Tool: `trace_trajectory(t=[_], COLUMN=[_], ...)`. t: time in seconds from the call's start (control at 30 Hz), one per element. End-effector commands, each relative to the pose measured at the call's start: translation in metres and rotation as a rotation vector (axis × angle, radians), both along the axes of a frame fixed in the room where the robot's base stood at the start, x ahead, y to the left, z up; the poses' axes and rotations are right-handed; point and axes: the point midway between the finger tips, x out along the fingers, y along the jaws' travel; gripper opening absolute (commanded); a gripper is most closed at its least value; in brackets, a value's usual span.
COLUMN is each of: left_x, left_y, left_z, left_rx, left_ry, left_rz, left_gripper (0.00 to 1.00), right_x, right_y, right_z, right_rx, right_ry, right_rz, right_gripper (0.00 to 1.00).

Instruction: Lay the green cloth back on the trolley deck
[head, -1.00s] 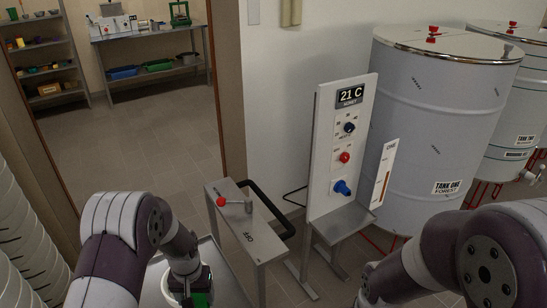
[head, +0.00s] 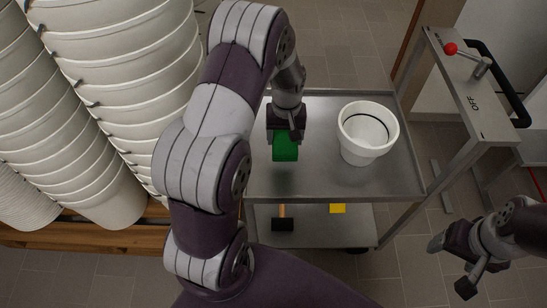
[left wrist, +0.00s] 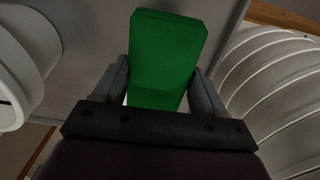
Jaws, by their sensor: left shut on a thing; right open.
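The green cloth (head: 285,147) looks like a folded block and hangs from my left gripper (head: 285,132), which is shut on its upper end. It is over the left part of the metal trolley deck (head: 320,183), with a dark shadow on the deck below it, so it seems to be a little above the surface. In the left wrist view the cloth (left wrist: 165,58) sits between the two fingers. My right gripper (head: 452,266) is open and empty, to the right of the trolley.
A white bucket (head: 366,134) stands on the deck's right side. The lower shelf (head: 345,238) holds a wooden-handled tool (head: 283,220) and a yellow item (head: 337,208). White stacked buckets (head: 110,90) rise on the left. A red-knobbed lever stand (head: 470,90) is at right.

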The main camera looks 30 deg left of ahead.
Motion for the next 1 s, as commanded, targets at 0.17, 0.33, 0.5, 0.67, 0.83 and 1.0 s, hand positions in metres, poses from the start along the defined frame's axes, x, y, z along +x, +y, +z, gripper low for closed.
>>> trace_trajectory(t=[0.17, 0.33, 0.5, 0.67, 0.83, 1.0], left_x=[-0.001, 0.0, 0.0, 0.0, 0.0, 0.0], left_y=[0.0, 0.0, 0.0, 0.0, 0.0, 0.0], left_z=[-0.038, -0.061, -0.081, -0.08, -0.083, -0.083], left_rx=[-0.001, 0.0, 0.0, 0.0, 0.0, 0.0], left_ry=[0.003, 0.002, 0.0, 0.0, 0.0, 0.0], left_rz=[-0.001, -0.002, -0.002, -0.002, -0.003, -0.003], left_gripper=[0.41, 0.41, 0.41, 0.41, 0.84, 0.97], right_x=[0.0, 0.0, 0.0, 0.0, 0.0, 0.0], right_y=[0.0, 0.0, 0.0, 0.0, 0.0, 0.0], right_z=[-0.007, -0.011, -0.014, -0.013, -0.014, -0.014], right_rx=[0.0, 0.0, 0.0, 0.0, 0.0, 0.0], right_ry=[0.0, 0.0, 0.0, 0.0, 0.0, 0.0], right_rz=[0.0, 0.0, 0.0, 0.0, 0.0, 0.0], right_gripper=[0.74, 0.74, 0.74, 0.74, 0.74, 0.74])
